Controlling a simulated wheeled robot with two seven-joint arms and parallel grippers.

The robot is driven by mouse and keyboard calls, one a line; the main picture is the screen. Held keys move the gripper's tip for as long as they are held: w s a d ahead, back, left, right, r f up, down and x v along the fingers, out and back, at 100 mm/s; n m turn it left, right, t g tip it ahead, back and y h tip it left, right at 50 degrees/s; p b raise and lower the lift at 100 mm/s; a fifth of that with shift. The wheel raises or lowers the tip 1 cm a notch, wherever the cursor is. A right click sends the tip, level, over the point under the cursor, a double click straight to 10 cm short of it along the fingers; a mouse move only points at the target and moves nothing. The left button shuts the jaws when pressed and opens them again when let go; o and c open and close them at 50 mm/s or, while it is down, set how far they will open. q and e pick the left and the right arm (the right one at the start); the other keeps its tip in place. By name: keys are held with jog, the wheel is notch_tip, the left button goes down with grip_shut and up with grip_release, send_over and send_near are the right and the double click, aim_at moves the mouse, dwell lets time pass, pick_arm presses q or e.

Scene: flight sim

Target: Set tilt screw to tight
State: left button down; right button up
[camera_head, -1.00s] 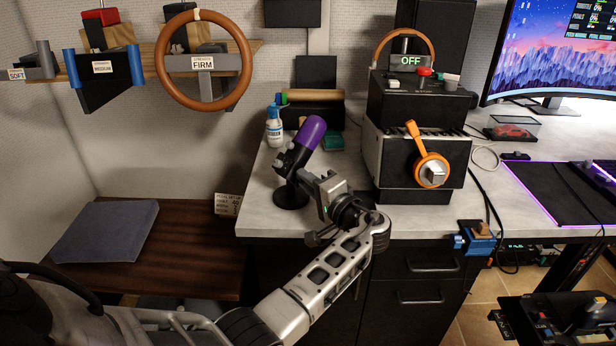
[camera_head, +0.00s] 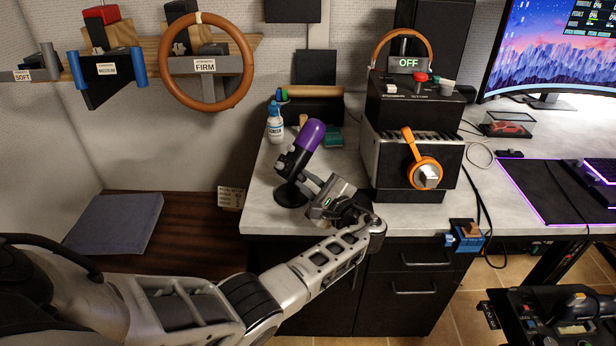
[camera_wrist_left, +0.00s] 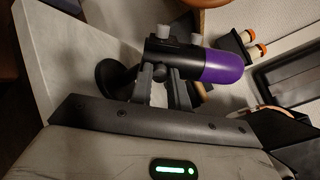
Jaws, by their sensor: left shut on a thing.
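The microphone (camera_head: 302,147) has a purple top and a black body. It leans up and to the right on a round black base (camera_head: 291,194) near the desk's front left. My left gripper (camera_head: 318,184) reaches it from the front right, at the mount low on the body. In the left wrist view the microphone (camera_wrist_left: 205,63) lies sideways, purple end right. There my left gripper (camera_wrist_left: 164,78) has its two grey fingers around a small dark knob (camera_wrist_left: 165,72) at the mount, which looks like the tilt screw. The fingers hide part of it. My right gripper is not in view.
A blue and white bottle (camera_head: 275,124) stands behind the microphone. A blue clamp (camera_head: 466,236) sits at the desk's front edge. Grey desktop between microphone and box is clear.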

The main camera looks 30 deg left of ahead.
pick_arm(q)
jog(key=m+p, duration=0.2)
jog(key=m, duration=0.2)
jog(key=shift+r+m, duration=0.15)
jog(key=shift+m, duration=0.25)
jog(key=shift+m+p, duration=0.45)
jog(key=shift+m, duration=0.45)
jog(key=m+p, duration=0.1)
jog(key=m, duration=0.2)
jog(key=shift+w+m, duration=0.1)
jog(key=shift+m, duration=0.8)
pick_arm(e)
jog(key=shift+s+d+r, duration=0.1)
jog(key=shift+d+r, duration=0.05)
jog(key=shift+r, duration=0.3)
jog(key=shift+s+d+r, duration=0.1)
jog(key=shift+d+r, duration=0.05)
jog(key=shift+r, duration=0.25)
pick_arm(q)
jog(key=shift+m+p, duration=0.3)
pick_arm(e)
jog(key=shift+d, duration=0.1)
pick_arm(q)
jog(key=c, duration=1.3)
grip_release()
jog(key=shift+c, duration=0.2)
jog(key=shift+d, duration=0.1)
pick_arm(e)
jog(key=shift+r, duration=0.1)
